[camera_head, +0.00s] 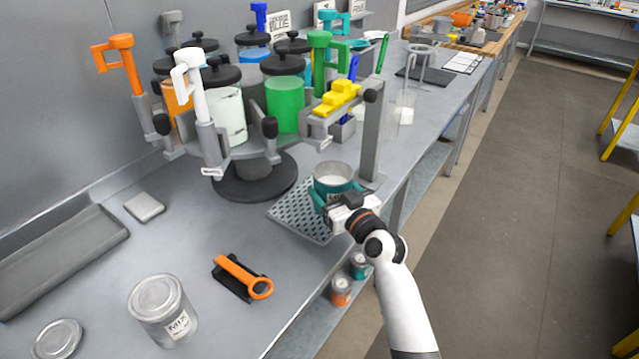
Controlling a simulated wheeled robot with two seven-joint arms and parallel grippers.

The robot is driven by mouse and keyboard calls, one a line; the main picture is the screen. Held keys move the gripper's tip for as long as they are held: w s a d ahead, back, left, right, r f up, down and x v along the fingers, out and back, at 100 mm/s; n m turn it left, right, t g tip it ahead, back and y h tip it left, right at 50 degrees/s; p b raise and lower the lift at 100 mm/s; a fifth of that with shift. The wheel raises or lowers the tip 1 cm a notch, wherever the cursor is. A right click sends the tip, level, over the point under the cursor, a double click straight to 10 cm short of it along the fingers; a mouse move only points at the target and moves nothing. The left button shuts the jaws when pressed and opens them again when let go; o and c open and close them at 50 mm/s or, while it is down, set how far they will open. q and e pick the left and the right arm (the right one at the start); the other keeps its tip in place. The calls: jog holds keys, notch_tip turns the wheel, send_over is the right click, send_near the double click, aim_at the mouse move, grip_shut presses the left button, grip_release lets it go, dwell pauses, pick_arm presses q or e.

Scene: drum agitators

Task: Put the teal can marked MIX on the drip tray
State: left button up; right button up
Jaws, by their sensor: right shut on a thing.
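The teal can (335,180) is open at the top, with pale contents or a pale inside showing. It is upright over the drip tray (291,214), a perforated grey-green plate at the bench's front edge. My right gripper (338,203) is shut on the can from the front right and hides part of its side and its label. I cannot tell whether the can's base touches the tray. My left gripper is not in view.
A carousel of colourant canisters (258,105) with coloured handles stands behind the tray. A grey post (371,135) rises close to the can's right. A grey can marked MIX (161,310), a loose lid (58,340) and an orange opener (243,277) lie at the front left.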

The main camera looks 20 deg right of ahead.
aim_at(324, 179)
jog(key=w, duration=0.3)
jog(key=w+a, duration=0.1)
jog(key=w, duration=0.2)
jog(key=shift+w+a, duration=0.1)
jog(key=shift+w, duration=0.05)
jog(key=shift+f, duration=1.7)
jog(key=shift+f, duration=0.1)
jog(key=o, duration=1.3)
jog(key=shift+c, duration=0.2)
jog(key=s, duration=0.4)
jog(key=s+d, duration=0.1)
jog(key=s, duration=0.3)
jog(key=s+d+b, duration=0.1)
jog(key=s, duration=0.3)
jog(key=shift+d, duration=0.15)
